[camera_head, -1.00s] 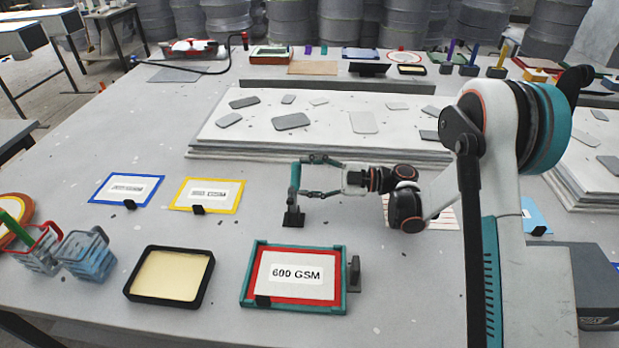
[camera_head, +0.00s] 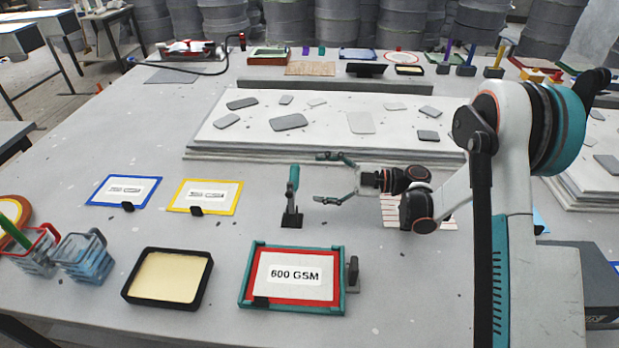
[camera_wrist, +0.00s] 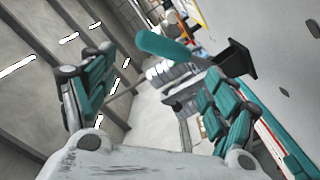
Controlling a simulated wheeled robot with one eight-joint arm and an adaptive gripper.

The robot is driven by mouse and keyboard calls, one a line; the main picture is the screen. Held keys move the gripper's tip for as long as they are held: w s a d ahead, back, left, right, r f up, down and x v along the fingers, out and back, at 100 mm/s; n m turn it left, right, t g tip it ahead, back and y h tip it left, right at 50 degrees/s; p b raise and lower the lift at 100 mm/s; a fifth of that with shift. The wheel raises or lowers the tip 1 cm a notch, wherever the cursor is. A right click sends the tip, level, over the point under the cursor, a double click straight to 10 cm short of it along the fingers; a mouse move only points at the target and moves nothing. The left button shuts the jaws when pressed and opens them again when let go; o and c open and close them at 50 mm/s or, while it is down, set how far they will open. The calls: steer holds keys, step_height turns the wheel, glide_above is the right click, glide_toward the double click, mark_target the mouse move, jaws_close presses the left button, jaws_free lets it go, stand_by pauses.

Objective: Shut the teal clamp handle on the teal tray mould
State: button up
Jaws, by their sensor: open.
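The teal clamp handle (camera_head: 293,180) stands nearly upright on a small black base (camera_head: 291,220), just behind the far edge of the teal tray mould (camera_head: 343,285). The mould has a teal rim and a red-bordered card marked 600 GSM. My gripper (camera_head: 320,178) is open and empty, to the right of the handle, with its fingers pointing left and a gap between them and the handle. In the wrist view the teal handle (camera_wrist: 165,47) and its black base (camera_wrist: 238,62) show beyond my open gripper (camera_wrist: 160,98).
A grey bracket (camera_head: 352,273) stands at the mould's right side. A black tray (camera_head: 128,290) lies to its left. Blue (camera_head: 97,189) and yellow (camera_head: 236,194) framed cards lie further back. A low white slab (camera_head: 205,148) with grey plates lies behind my gripper.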

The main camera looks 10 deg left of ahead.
steer(key=d, duration=0.8)
steer(key=shift+w, duration=0.25)
